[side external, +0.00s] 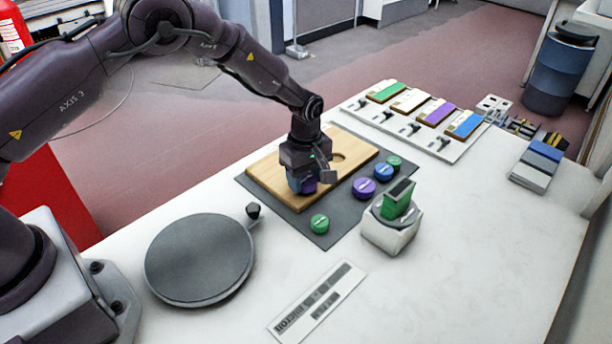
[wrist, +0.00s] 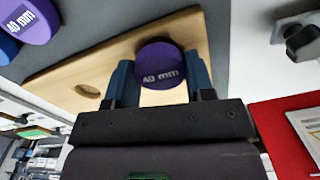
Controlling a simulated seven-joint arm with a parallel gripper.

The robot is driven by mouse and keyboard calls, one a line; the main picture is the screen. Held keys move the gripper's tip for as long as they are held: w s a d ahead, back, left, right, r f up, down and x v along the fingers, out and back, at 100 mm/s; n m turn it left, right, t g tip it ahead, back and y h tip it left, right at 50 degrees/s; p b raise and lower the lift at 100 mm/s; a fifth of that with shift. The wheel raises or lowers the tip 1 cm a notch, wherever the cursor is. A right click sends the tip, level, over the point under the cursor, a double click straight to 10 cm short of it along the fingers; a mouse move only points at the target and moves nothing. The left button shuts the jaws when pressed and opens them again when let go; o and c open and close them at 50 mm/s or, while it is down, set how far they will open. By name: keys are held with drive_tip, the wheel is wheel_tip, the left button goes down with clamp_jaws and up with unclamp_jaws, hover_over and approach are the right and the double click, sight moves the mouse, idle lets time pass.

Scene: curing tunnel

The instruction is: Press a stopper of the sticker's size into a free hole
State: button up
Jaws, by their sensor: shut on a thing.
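My gripper (side external: 311,190) is over the left part of the wooden board (side external: 270,177), its fingers shut on a purple stopper (wrist: 160,60) marked "40 mm". I cannot tell whether this stopper is above the board or in a hole. A free round hole (side external: 342,158) shows to its right; it also shows in the wrist view (wrist: 88,91). On the grey mat (side external: 335,235) sit another purple stopper (side external: 364,188), a blue stopper (side external: 383,172) and two green stoppers (side external: 319,223) (side external: 394,161).
A round grey plate (side external: 200,257) with a black knob (side external: 253,210) lies left of the mat. A white block with a green upright piece (side external: 396,203) stands right of it. A printed card (side external: 317,302) lies in front. The table's right front is clear.

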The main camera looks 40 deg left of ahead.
drive_tip(key=shift+f, duration=0.75)
idle(0.5)
drive_tip(key=o, duration=1.4)
drive_tip(key=shift+r, duration=3.55)
